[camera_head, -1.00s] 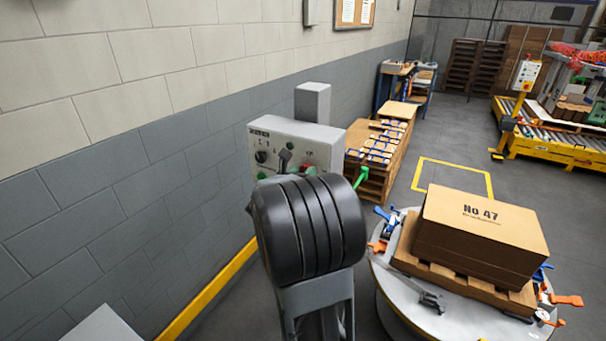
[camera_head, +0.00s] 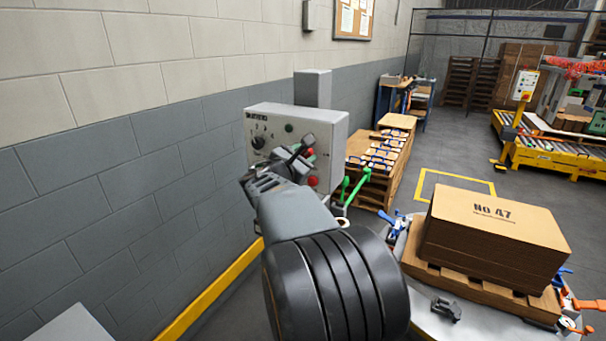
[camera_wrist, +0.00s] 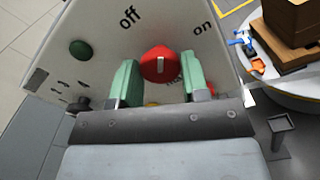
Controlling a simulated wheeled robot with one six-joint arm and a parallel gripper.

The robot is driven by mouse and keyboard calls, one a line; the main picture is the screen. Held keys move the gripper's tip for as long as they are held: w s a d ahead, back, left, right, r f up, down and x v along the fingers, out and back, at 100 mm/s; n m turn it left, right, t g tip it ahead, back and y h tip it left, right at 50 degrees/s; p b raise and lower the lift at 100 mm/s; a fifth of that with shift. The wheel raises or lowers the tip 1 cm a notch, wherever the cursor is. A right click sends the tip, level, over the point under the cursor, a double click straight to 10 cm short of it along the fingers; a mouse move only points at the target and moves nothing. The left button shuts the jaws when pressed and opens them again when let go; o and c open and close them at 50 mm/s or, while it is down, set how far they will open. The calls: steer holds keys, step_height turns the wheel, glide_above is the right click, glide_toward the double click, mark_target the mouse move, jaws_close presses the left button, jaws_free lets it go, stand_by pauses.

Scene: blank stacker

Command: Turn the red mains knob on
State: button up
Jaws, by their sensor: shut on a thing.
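The red mains knob (camera_wrist: 157,66) shows in the wrist view on the pale panel face, with a short white mark on it. The mark stands about upright in the picture, between the printed words "off" at upper left and "on" at upper right. My gripper (camera_wrist: 160,76) has one green finger pad on each side of the knob and is shut on it. In the head view my gripper is at the front of the grey control box (camera_head: 325,127). There my gripper and wrist partly cover the panel, and I cannot tell the mains knob surely from other red parts.
A green button (camera_wrist: 81,48) and a black knob (camera_wrist: 78,104) sit left of the gripper on the panel. A turntable with a carton stack (camera_head: 490,228) stands at right. A block wall runs along the left. Open floor lies beyond the turntable.

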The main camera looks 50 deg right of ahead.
steer(key=m+b, duration=0.2)
steer(key=b, duration=0.1)
steer(key=m+b, duration=0.2)
steer(key=b, duration=0.1)
steer(key=m+b, duration=0.2)
steer(key=b, duration=0.1)
steer(key=shift+f, duration=0.4)
steer(key=m+b, duration=0.2)
steer(key=b, duration=0.1)
steer(key=m+b, duration=0.1)
steer(key=m, duration=0.1)
steer(key=shift+r+b, duration=0.25)
steer(key=shift+b, duration=0.1)
steer(key=shift+r+m, duration=0.1)
steer(key=shift+m, duration=0.3)
steer(key=o, duration=0.9)
steer(key=v, duration=1.3)
steer(key=shift+a, duration=0.4)
